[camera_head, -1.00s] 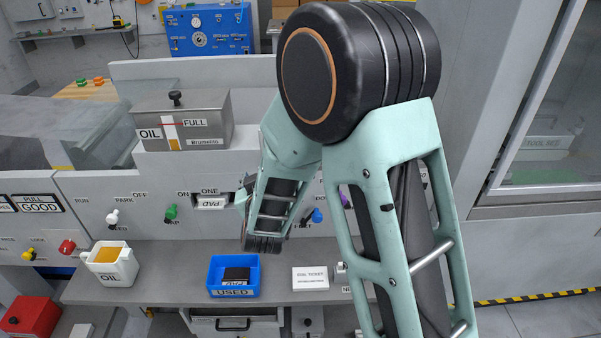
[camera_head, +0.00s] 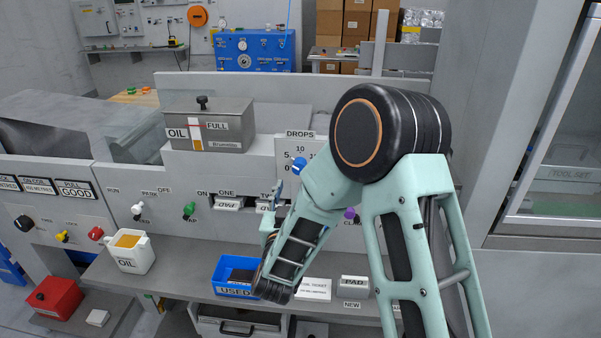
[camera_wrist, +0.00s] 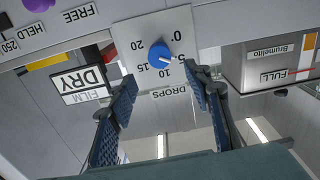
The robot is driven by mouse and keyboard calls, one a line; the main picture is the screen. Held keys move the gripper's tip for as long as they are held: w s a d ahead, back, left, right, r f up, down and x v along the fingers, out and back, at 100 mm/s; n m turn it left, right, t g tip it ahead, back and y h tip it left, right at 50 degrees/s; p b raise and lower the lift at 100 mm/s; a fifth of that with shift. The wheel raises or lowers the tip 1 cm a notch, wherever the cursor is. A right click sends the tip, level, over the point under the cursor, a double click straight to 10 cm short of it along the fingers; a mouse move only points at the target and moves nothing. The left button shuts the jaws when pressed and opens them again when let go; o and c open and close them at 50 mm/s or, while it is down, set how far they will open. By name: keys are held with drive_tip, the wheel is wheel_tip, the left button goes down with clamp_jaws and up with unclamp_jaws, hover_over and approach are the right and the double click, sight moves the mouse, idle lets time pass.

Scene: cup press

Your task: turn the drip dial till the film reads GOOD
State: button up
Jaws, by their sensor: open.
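The drip dial is a blue knob (camera_wrist: 160,55) on a white plate (camera_wrist: 128,38) marked DROPS, which is upside down in the wrist view. Its white pointer sits near the 5 and 10 marks. The film sign (camera_wrist: 82,82) beside it reads DRY. In the head view the knob (camera_head: 299,165) shows at the edge of my arm, which hides part of the plate. My gripper (camera_wrist: 160,80) is open and empty, its two blue fingers apart in front of the plate, below the knob in the wrist view. No contact with the knob shows.
The oil tank (camera_head: 210,127) stands left of the dial. Green (camera_head: 189,209) and purple (camera_head: 350,213) knobs lie lower on the panel. The shelf holds an OIL jug (camera_head: 131,252), a blue USED bin (camera_head: 225,270) and a PAD box (camera_head: 354,286).

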sight(299, 170)
drive_tip(key=w+p, duration=0.1)
drive_tip(key=w, duration=0.8)
drive_tip(key=shift+w+d, duration=0.1)
drive_tip(key=shift+d, duration=0.1)
drive_tip(key=c, duration=1.1)
drive_tip(key=shift+c, duration=0.2)
drive_tip(key=shift+f+b, duration=0.1)
drive_tip(key=shift+b, duration=0.4)
